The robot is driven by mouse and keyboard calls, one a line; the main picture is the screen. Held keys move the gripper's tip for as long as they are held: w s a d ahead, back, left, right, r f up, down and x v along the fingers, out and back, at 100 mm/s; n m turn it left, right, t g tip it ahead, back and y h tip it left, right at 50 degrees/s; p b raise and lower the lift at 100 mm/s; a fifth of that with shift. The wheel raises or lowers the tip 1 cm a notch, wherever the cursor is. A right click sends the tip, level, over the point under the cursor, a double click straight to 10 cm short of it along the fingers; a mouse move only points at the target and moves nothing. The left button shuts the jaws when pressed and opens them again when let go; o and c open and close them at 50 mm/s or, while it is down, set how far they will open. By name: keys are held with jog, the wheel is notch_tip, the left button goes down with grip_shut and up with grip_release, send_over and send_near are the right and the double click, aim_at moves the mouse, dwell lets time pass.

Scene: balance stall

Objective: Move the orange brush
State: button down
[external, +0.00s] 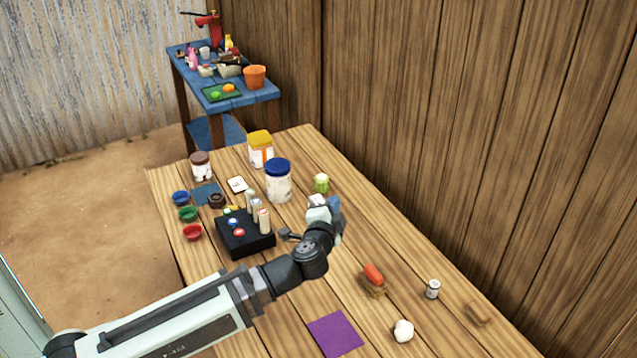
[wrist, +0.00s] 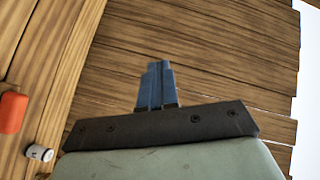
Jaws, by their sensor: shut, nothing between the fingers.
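The orange brush (external: 373,273) lies on the wooden table, right of centre in the external view, with an orange top over a brown lower part. In the wrist view its orange part (wrist: 12,112) shows at the left edge, cut off by the frame. My gripper (external: 335,205) is above the table, farther back than the brush and apart from it. In the wrist view its blue fingers (wrist: 157,84) are together, with nothing between them.
A small white jar (external: 432,289), a white lump (external: 403,330), a brown block (external: 480,313) and a purple square (external: 335,334) lie near the brush. A black tray (external: 246,243) and a blue-lidded jar (external: 278,182) stand left of my gripper. Table between them is partly bare.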

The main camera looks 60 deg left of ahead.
jog(key=w+a+f+m+t, duration=0.1)
jog(key=w+a+f+m, duration=0.2)
jog(key=f, duration=0.5)
jog(key=w+a+f+m, duration=0.2)
jog(key=f, duration=0.5)
send_over(382, 281)
jog(key=w+d+v, duration=0.1)
jog(key=v, duration=0.4)
jog(key=shift+y, duration=0.3)
jog(key=f, duration=0.4)
jog(key=shift+s+a, duration=0.2)
jog(key=shift+s, duration=0.05)
jog(key=shift+f, duration=0.7)
jog(key=shift+a+f, duration=0.1)
jog(key=shift+a, duration=0.4)
jog(key=a, duration=1.8)
jog(key=shift+a, duration=0.25)
jog(key=shift+d, duration=0.1)
